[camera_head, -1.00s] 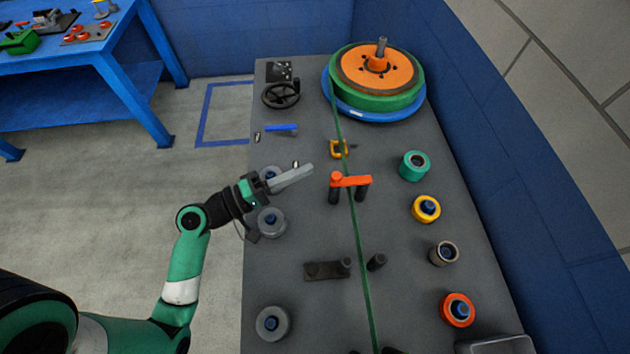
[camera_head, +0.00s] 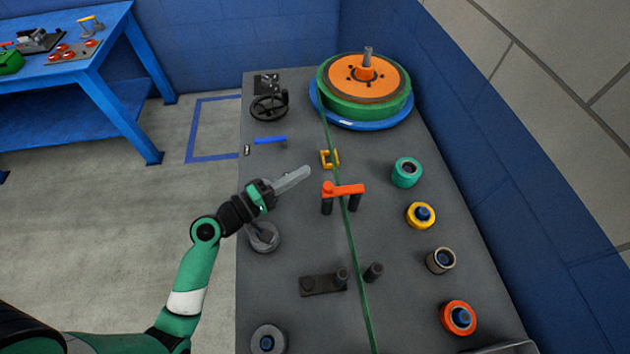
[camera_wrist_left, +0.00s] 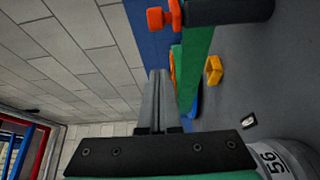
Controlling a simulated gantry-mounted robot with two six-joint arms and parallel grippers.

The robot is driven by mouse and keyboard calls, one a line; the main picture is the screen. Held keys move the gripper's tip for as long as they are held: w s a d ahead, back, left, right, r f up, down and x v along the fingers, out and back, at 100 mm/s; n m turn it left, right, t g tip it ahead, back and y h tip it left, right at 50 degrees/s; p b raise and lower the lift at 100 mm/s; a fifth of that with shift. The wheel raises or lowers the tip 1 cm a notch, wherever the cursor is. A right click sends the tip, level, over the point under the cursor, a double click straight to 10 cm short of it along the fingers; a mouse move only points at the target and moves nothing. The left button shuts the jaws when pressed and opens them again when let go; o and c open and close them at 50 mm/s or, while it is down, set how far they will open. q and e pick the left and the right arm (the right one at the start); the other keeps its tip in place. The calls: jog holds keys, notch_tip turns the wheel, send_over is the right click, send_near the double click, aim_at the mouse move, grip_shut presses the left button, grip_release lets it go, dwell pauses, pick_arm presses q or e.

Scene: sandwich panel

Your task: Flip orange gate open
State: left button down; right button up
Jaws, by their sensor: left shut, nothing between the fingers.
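The orange gate (camera_head: 343,189) is a short bar across two dark posts on the grey panel, with the green band (camera_head: 350,232) running beneath it. In the left wrist view, part of the orange gate (camera_wrist_left: 164,17) shows at the top, beside a dark post. My left gripper (camera_head: 306,171) is shut and empty, a little left of the gate and apart from it in the head view. Its closed fingers (camera_wrist_left: 156,78) also show in the left wrist view, beside the green band. My right gripper is not in view.
A yellow bracket (camera_head: 329,158) stands on the band behind the gate. An orange and green spool (camera_head: 366,84) is at the back. Several rollers, including a teal one (camera_head: 406,172), line the right side. A dark block (camera_head: 322,284) is in front. Bare panel lies between.

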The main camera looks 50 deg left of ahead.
aim_at(344, 188)
pick_arm(q)
jog(key=d, duration=0.1)
jog(key=w+d, duration=0.1)
jog(key=d, duration=0.2)
jog(key=shift+w, duration=0.3)
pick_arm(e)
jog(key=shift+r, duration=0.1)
